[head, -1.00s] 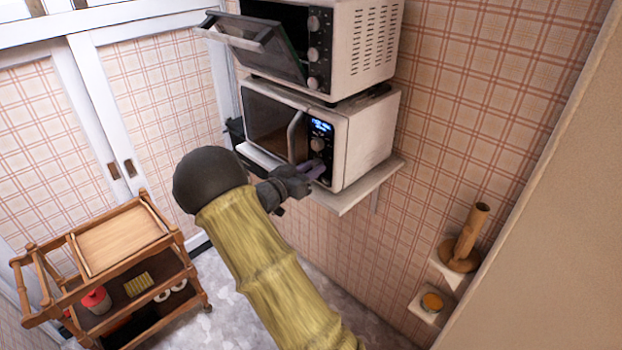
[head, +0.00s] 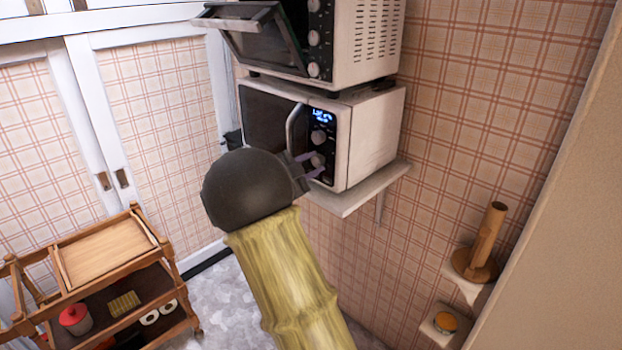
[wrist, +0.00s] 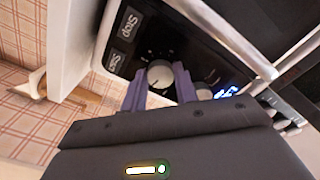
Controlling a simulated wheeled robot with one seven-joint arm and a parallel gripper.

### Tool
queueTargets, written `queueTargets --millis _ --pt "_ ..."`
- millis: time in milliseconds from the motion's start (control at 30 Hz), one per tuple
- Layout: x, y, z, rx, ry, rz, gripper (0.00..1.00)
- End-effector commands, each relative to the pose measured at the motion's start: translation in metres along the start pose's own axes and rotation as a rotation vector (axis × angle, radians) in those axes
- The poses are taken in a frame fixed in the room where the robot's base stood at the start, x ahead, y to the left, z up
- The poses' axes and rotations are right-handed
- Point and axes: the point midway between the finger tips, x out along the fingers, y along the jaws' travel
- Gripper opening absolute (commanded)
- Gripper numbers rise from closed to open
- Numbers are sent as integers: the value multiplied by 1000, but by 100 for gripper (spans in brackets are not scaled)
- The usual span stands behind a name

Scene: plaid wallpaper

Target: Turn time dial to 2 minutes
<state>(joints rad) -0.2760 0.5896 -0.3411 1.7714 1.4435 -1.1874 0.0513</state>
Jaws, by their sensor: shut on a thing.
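The white microwave (head: 372,135) stands on a wall shelf. Its black control panel has a lit blue display (head: 322,115), too small to read surely, an upper dial (head: 319,137) and a lower dial (head: 317,159). My gripper (head: 312,163) is at the lower dial, mostly hidden behind my dark round wrist joint. In the wrist view, the purple fingers of my gripper (wrist: 160,78) are on either side of the pale lower dial (wrist: 158,74) and shut on it. The upper dial (wrist: 204,92) is just right of the right finger. I cannot tell the dial's setting.
A toaster oven (head: 362,40) with its door (head: 250,40) hanging open sits above the microwave. The microwave's shelf (head: 345,205) juts out below. A wooden cart (head: 100,255) stands lower left. Small wall shelves (head: 465,285) are at the right.

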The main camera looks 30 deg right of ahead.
Motion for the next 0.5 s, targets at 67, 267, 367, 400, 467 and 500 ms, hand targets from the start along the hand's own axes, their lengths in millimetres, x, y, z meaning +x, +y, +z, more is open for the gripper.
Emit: queueTargets --millis 67,267,367,400,467,500 --pt "0 5 6 66 -3 2 7" --pt "-1 4 4 204 -3 2 7" --pt "0 3 4 250 -2 3 7" --pt "0 3 3 265 -2 3 7" --pt "-1 2 3 282 -3 3 7" --pt "-1 2 3 291 -3 3 7"
